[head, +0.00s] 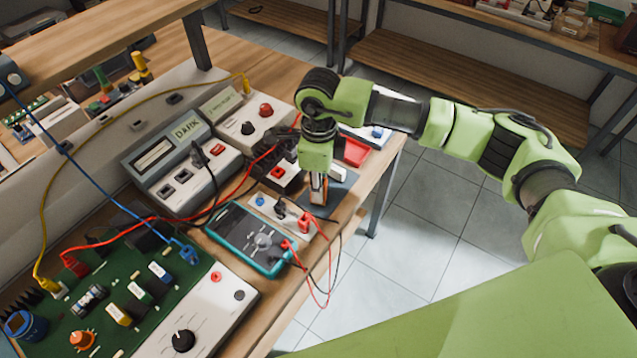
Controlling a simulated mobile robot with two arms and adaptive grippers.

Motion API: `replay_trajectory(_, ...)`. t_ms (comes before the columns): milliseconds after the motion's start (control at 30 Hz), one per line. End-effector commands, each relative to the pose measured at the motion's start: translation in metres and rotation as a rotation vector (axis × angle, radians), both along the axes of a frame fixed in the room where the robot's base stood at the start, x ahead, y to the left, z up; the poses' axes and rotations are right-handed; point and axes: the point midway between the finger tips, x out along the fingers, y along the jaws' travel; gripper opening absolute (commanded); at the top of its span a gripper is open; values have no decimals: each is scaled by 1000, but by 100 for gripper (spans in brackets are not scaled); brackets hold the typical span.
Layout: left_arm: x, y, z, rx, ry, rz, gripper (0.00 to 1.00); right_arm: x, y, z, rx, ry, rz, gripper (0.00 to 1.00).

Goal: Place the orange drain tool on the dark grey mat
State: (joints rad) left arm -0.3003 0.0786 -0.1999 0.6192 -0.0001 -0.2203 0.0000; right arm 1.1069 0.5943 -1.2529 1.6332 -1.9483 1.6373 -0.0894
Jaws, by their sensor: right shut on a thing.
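My right gripper (319,195) points down over the right side of the workbench, with its arm coming in from the right. It is shut on the orange drain tool (318,182), of which only a small orange part shows between the fingers. The dark grey mat (342,188) lies on the bench under and around the gripper, near the bench's right edge. The gripper and arm hide part of the mat. I cannot tell whether the tool touches the mat. My left gripper is not in view.
A teal-framed multimeter (248,238) with red and black leads lies in front of the mat. A red tray (355,151) is behind it. Grey instrument boxes (178,160) and a green circuit board (130,290) fill the left. Tiled floor (425,215) is open on the right.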

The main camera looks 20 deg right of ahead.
Motion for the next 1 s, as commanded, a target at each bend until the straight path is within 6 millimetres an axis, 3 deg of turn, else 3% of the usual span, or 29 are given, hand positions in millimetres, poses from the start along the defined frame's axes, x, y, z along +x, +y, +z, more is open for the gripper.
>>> replay_trajectory(367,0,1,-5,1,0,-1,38,1,1,-6,2,-3,1,0)
replay_trajectory(400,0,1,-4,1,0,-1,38,1,1,-5,2,-2,1,26)
replay_trajectory(467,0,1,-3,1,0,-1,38,0,1,-4,2,-2,1,37)
replay_trajectory(833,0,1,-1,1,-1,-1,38,0,1,-2,2,-2,0,37)
replay_trajectory(1000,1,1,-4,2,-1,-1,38,2,1,15,4,-6,1,37)
